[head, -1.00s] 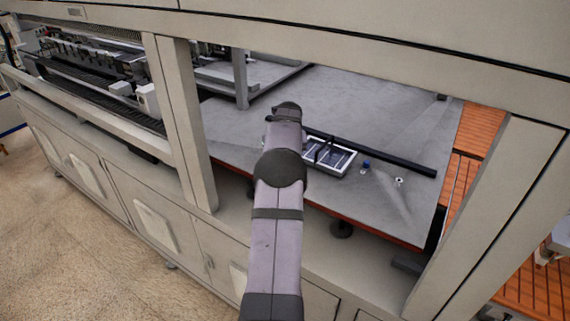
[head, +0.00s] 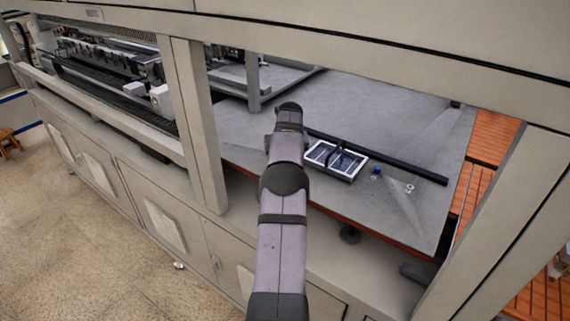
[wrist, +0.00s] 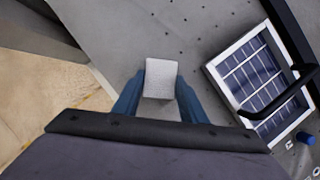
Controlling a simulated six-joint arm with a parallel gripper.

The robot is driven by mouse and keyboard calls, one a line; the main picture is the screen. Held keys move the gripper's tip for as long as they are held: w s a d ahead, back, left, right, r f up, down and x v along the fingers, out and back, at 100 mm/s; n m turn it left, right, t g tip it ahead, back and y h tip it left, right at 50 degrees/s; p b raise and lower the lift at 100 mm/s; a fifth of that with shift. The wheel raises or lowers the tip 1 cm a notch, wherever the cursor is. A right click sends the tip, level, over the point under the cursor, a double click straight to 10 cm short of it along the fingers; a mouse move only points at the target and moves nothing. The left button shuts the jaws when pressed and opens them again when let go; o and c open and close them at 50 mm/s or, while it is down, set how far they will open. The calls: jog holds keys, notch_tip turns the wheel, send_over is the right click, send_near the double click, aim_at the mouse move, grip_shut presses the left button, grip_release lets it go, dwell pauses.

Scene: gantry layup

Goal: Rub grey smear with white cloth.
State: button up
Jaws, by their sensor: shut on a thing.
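My gripper (wrist: 160,82) shows in the wrist view with its two blue fingers closed on a white cloth (wrist: 161,77), which looks like a small folded block. The grey worktable (wrist: 115,25) is beyond the cloth, close to its front edge. I cannot tell whether the cloth touches the table. I cannot make out the grey smear in either view. In the head view my arm hides the gripper and the cloth, near the front of the table (head: 360,95).
A framed solar panel (wrist: 262,75) with a black handle lies to the right of my gripper. A long black bar (head: 400,165) lies behind it. A small blue item (head: 376,171) and small white rings (head: 409,188) lie further right. A beige post (head: 196,125) stands left of my arm.

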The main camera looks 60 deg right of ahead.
jog(key=shift+s+d+f, duration=0.1)
jog(key=shift+d, duration=0.05)
jog(key=shift+s+b, duration=0.15)
jog(key=shift+b, duration=0.2)
jog(key=shift+s+f+b, duration=0.1)
jog(key=shift+s+b, duration=0.55)
jog(key=shift+s+r+b, duration=0.25)
jog(key=shift+s+b, duration=0.15)
jog(key=shift+s, duration=0.5)
jog(key=shift+s, duration=0.1)
jog(key=shift+s+f+b, duration=0.2)
jog(key=shift+s+b, duration=0.5)
jog(key=shift+s, duration=0.95)
